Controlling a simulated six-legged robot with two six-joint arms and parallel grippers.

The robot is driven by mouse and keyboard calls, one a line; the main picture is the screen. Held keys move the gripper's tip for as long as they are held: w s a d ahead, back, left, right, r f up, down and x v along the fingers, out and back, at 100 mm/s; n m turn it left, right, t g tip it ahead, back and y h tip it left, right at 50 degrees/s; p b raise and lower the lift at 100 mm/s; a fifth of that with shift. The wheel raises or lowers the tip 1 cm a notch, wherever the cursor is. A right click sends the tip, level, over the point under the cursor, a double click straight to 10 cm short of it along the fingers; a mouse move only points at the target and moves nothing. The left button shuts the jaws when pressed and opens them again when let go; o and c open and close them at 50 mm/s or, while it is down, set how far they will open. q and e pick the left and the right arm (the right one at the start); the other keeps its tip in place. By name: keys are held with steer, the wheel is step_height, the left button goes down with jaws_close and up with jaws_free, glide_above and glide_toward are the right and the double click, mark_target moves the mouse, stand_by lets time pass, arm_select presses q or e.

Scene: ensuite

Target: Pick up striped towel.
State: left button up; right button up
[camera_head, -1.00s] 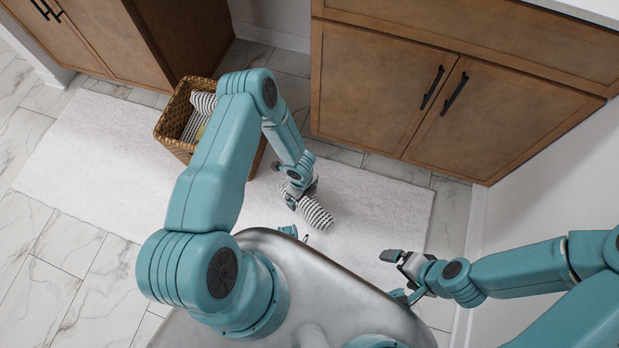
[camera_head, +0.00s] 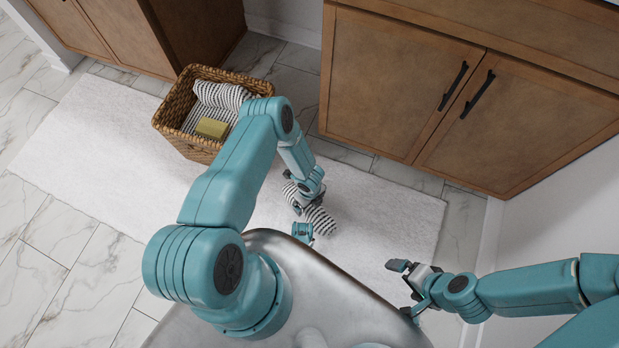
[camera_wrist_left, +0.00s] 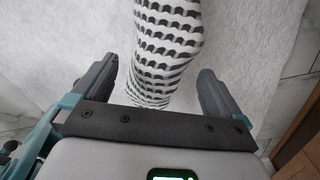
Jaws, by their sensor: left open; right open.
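A rolled black-and-white striped towel (camera_head: 320,222) lies on the white rug, partly hidden under my left gripper (camera_head: 305,205). In the left wrist view the towel (camera_wrist_left: 165,45) reaches in between the two spread fingers of my left gripper (camera_wrist_left: 160,90), with a gap to the finger on each side. My left gripper is open and right at the towel. My right gripper (camera_head: 405,285) is open and empty, off to the right over the rug's edge. Another striped towel (camera_head: 222,95) lies in the wicker basket at the upper left.
The wicker basket (camera_head: 165,120) also holds a yellow-green block (camera_head: 211,128). Wooden cabinets (camera_head: 400,90) stand behind the white rug (camera_head: 100,150). A white wall (camera_head: 560,210) is at the right. The rug's left part is clear.

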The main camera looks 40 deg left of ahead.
arm_select(q)
steer(key=f+b, duration=0.2)
steer(key=f, duration=0.1)
steer(key=f+b, duration=0.1)
steer(key=f, duration=0.2)
steer(key=shift+a+f+b, duration=0.2)
steer(key=shift+f+b, duration=0.05)
steer(key=shift+b, duration=0.15)
steer(key=shift+r, duration=0.15)
steer(key=c, duration=1.1)
steer(key=shift+r, duration=0.1)
